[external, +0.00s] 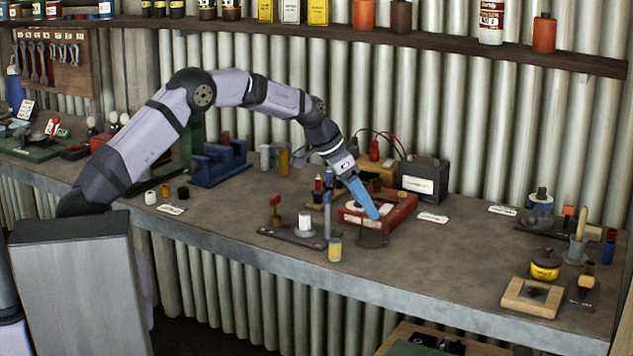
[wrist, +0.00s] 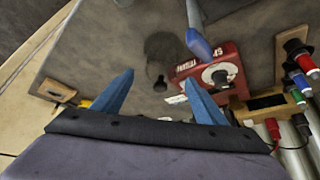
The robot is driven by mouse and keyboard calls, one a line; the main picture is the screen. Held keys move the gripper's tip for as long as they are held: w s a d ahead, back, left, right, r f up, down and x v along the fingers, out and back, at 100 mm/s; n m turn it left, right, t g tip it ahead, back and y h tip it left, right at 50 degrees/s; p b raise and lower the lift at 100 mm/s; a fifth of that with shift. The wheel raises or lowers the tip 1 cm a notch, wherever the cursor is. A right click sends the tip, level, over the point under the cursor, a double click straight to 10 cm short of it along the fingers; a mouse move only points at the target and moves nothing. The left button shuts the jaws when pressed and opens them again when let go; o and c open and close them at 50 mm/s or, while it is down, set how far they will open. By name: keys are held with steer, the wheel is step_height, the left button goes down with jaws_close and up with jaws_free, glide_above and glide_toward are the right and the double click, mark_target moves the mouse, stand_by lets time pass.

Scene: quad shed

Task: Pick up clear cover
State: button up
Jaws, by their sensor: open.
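A see-through cylinder with a thin dark outline, which looks like the clear cover (external: 372,238), stands on the bench in front of the red box (external: 400,210). In the wrist view a faint dark round shape (wrist: 165,47) on the bench, left of the red box (wrist: 222,62), seems to be the cover; its edges are hard to make out. My gripper (external: 374,214) points down just above the cover in the external view. I cannot tell the exact height gap.
A stand with a white cylinder (external: 305,222) and a yellow can (external: 335,249) are left of the cover. A black box (external: 423,178) is behind. Bare bench lies between.

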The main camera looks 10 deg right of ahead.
steer(key=p+x, duration=0.2)
steer(key=x, duration=0.1)
steer(key=shift+w+d, duration=0.15)
steer(key=shift+d, duration=0.15)
steer(key=shift+d+f+p, duration=0.35)
steer(key=shift+f, duration=0.25)
steer(key=shift+c, duration=0.6)
steer(key=c, duration=0.8)
